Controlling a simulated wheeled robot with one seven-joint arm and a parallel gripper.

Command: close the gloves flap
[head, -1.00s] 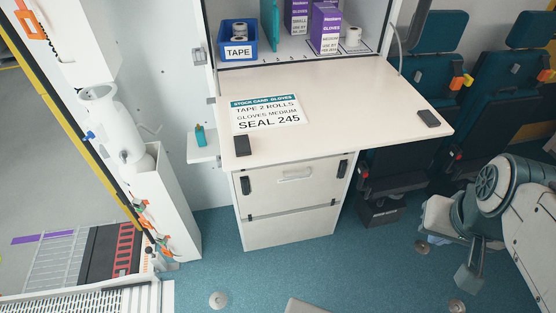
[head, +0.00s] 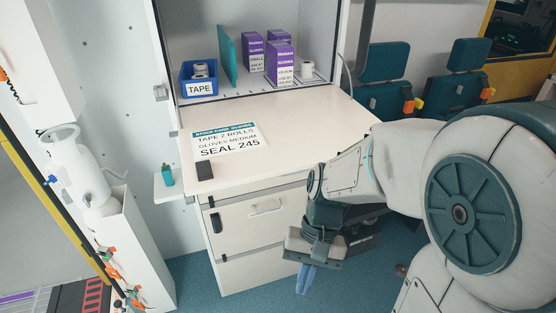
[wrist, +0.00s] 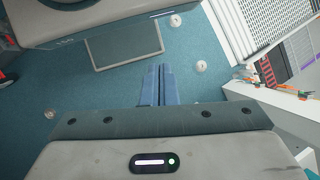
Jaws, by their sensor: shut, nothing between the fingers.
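The gloves flap (head: 300,120) is a cream panel folded down level in front of the gloves locker. A stock card reading "STOCK CARD GLOVES" (head: 228,140) lies on it, and a dark catch (head: 204,170) sits at its front left corner. My arm covers its right front part. My gripper (head: 302,284) is in front of the cabinet and lower than the flap, pointing down. In the wrist view my gripper (wrist: 158,68) has its blue fingers together, empty, over the teal floor.
A blue TAPE bin (head: 198,78), a teal divider (head: 228,55) and purple glove boxes (head: 281,65) stand inside the locker. Drawers (head: 262,212) are under the flap. A small side shelf (head: 172,188) is at left. Teal seats (head: 385,85) are at right.

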